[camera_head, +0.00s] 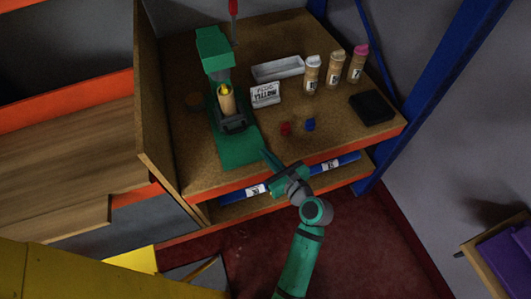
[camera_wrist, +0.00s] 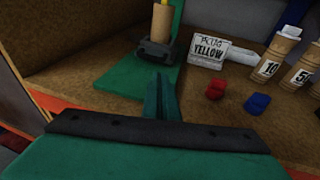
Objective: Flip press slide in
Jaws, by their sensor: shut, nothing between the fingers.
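The green press (camera_head: 214,50) stands at the left of the wooden bench, with its flat green base reaching toward the front edge; the base also shows in the wrist view (camera_wrist: 118,75). A dark slide (camera_head: 232,125) sits on the base and holds an upright wooden cylinder (camera_head: 228,105) with a yellow top, under or just in front of the press head. The slide is also in the wrist view (camera_wrist: 155,50). My gripper (camera_head: 265,153) is shut and empty at the base's front right corner, apart from the slide. In the wrist view its fingers (camera_wrist: 160,85) point toward the slide.
A sign reading PLUG YELLOW (camera_head: 265,95) and a white tray (camera_head: 278,68) stand right of the press. Red (camera_head: 285,129) and blue (camera_head: 310,125) plugs lie in front. Three labelled bottles (camera_head: 333,68) and a black pad (camera_head: 372,107) are farther right. A side panel (camera_head: 150,120) borders the left.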

